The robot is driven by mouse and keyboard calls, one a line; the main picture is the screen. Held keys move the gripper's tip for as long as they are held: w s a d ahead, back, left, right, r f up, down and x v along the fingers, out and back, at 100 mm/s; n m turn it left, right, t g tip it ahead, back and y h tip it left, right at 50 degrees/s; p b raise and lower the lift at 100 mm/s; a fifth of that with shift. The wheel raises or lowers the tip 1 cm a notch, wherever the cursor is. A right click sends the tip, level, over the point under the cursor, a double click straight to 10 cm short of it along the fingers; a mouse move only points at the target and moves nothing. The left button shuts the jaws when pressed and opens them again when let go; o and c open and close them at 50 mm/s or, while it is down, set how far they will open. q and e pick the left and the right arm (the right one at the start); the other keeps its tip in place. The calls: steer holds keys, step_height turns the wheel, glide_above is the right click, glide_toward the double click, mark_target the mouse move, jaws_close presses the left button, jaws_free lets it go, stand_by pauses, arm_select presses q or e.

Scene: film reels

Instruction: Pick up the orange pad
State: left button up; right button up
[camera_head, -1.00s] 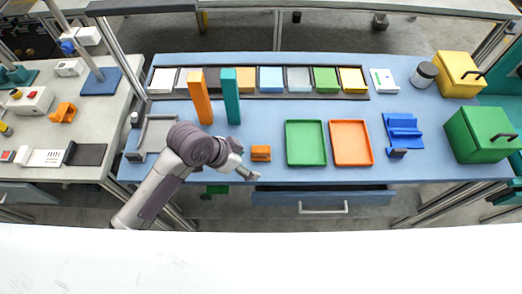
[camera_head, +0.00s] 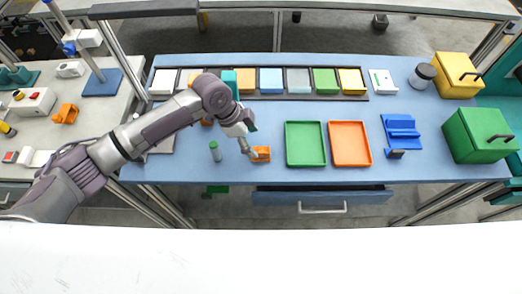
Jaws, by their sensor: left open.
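A flat light orange pad (camera_head: 246,79) lies in the row of coloured pads along the back of the blue table. A small orange block-like piece (camera_head: 263,153) stands near the table's front edge; I cannot tell its exact shape. My left gripper (camera_head: 250,153) is open, pointing down right beside this small piece and partly covering its left side. I cannot tell whether they touch. My right gripper is not in view.
A green tray (camera_head: 305,164) and an orange tray (camera_head: 350,163) lie right of the gripper. A blue stand (camera_head: 402,130), a green box (camera_head: 480,134) and a yellow box (camera_head: 458,75) are farther right.

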mark_target(261, 149)
arm_select(q)
steer(key=x, duration=0.2)
steer(key=p+x, duration=0.1)
steer(key=x, duration=0.2)
steer(key=shift+s+d+f+p, duration=0.2)
steer(key=shift+s+d+p, duration=0.1)
steer(key=shift+d+p, duration=0.1)
steer(key=shift+f, duration=0.25)
steer(key=c, duration=1.2)
steer(key=shift+r, duration=0.15)
steer(key=shift+w+r, duration=0.1)
steer(key=shift+r, duration=0.15)
steer(key=r, duration=0.1)
steer(key=r+b, duration=0.1)
steer(key=r, duration=0.1)
steer(key=shift+s+d+r, duration=0.25)
steer(key=shift+r, duration=0.05)
steer(key=s+d+r, duration=0.2)
steer(key=s+d+r+b, duration=0.1)
steer(key=s+d+r, duration=0.1)
steer(key=s+d, duration=0.1)
steer(key=s+d+r+b, duration=0.1)
steer(key=s+d+r, duration=0.1)
steer(key=s, duration=0.1)
steer(key=shift+d+r, duration=0.35)
